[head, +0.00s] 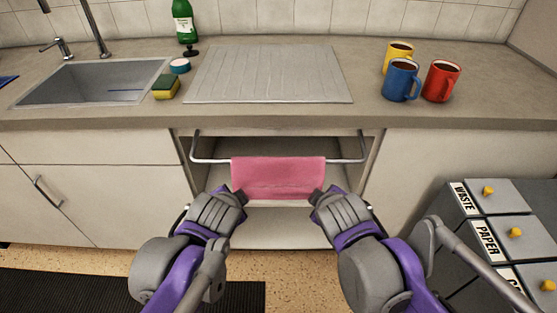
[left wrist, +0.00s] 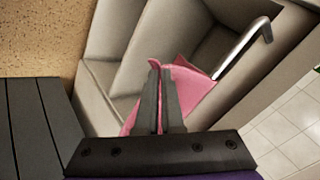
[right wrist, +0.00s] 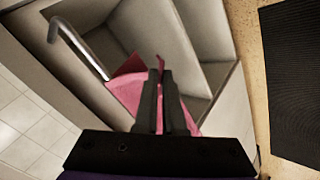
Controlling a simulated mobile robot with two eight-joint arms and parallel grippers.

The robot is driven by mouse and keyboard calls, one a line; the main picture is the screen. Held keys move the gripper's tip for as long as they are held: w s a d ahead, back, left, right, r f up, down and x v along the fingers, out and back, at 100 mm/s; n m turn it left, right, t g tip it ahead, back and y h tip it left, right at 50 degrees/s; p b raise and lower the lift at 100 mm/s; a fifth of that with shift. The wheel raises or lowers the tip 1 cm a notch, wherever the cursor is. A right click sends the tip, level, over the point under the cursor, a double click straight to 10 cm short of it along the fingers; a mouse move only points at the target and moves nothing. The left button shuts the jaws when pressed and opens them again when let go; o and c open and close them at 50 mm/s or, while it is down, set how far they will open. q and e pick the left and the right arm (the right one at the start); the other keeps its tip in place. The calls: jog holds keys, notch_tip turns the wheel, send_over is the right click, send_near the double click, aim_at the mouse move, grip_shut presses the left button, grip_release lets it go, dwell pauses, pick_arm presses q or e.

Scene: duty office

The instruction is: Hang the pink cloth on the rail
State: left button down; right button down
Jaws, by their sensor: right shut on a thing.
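The pink cloth (head: 278,174) covers the middle of the metal rail (head: 210,161) under the counter, its top edge level with the bar and its body hanging below. The rail is hidden behind or inside the cloth there. My left gripper (head: 238,192) is at the cloth's lower left corner, and my right gripper (head: 318,192) is at its lower right corner. In the left wrist view the fingers (left wrist: 161,70) are closed on the cloth (left wrist: 193,86). In the right wrist view the fingers (right wrist: 158,72) are closed on it too.
An open cupboard bay lies behind the rail. Above are a sink (head: 95,82), a sponge (head: 166,88), a green bottle (head: 184,22), a ribbed drainboard (head: 268,75) and blue (head: 402,80), red (head: 441,82) and yellow (head: 398,50) mugs. Labelled bins (head: 497,198) stand right of my right arm.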

pick_arm(q)
jog(key=shift+f, duration=0.25)
pick_arm(e)
jog(key=shift+f, duration=0.25)
pick_arm(q)
jog(key=c, duration=0.8)
grip_release()
pick_arm(e)
jog(key=c, duration=0.8)
grip_release()
pick_arm(q)
jog(key=shift+s, duration=0.15)
pick_arm(e)
jog(key=shift+s, duration=0.15)
